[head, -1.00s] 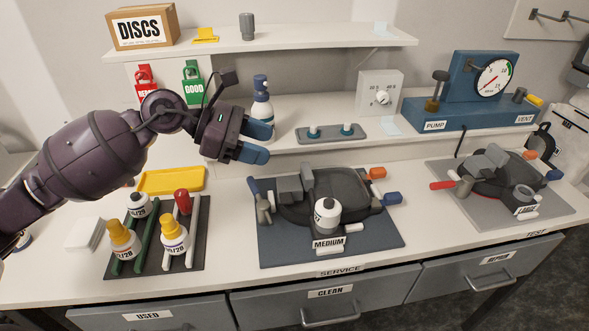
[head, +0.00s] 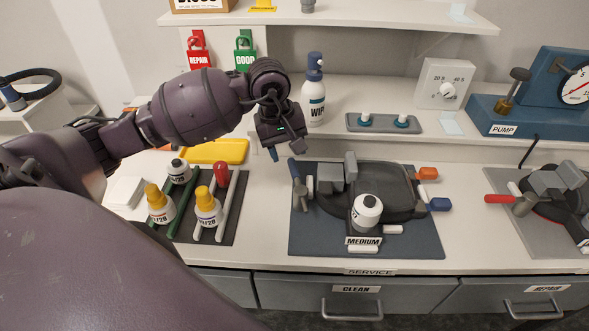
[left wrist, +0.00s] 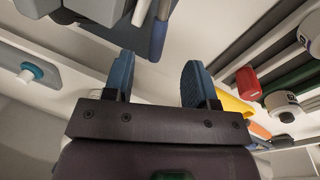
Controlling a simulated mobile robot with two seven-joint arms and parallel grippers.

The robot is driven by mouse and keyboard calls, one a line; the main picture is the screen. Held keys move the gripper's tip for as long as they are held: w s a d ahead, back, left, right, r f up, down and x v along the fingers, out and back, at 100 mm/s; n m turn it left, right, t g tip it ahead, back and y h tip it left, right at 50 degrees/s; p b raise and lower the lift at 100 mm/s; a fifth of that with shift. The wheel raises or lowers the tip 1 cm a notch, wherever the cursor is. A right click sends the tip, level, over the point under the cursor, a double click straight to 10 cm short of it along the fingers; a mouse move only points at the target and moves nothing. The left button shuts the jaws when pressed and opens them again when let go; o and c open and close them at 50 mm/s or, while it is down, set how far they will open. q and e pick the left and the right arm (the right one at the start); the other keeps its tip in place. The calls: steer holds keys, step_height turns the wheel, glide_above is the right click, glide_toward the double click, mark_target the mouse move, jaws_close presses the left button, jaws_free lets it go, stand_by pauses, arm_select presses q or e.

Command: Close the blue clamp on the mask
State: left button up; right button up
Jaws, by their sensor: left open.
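The dark mask (head: 392,190) lies on the mat labelled MEDIUM, with a white-and-black canister (head: 367,211) at its front. A blue lever (head: 295,168) stands up from a grey post (head: 299,193) at the mask's left side; I take it as the blue clamp. A second blue tab (head: 439,204) sticks out at the mask's right, below an orange tab (head: 428,173). My left gripper (head: 285,151) is open and empty, pointing down just above and beside the lever. In the left wrist view the blue lever (left wrist: 158,40) shows beyond the gap between the blue fingertips (left wrist: 158,80), apparently untouched.
A rack with several bottles (head: 208,206) and a yellow tray (head: 215,151) are at the left. A white spray bottle (head: 314,100) stands behind the gripper on the shelf. A pump (head: 545,110) and another mask (head: 560,195) are at the right.

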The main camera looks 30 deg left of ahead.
mark_target(294, 171)
arm_select(q)
steer(key=f, duration=0.5)
steer(key=w+d+f, duration=0.1)
steer(key=f, duration=0.1)
steer(key=shift+f, duration=0.15)
steer(key=shift+c, duration=0.5)
jaws_close()
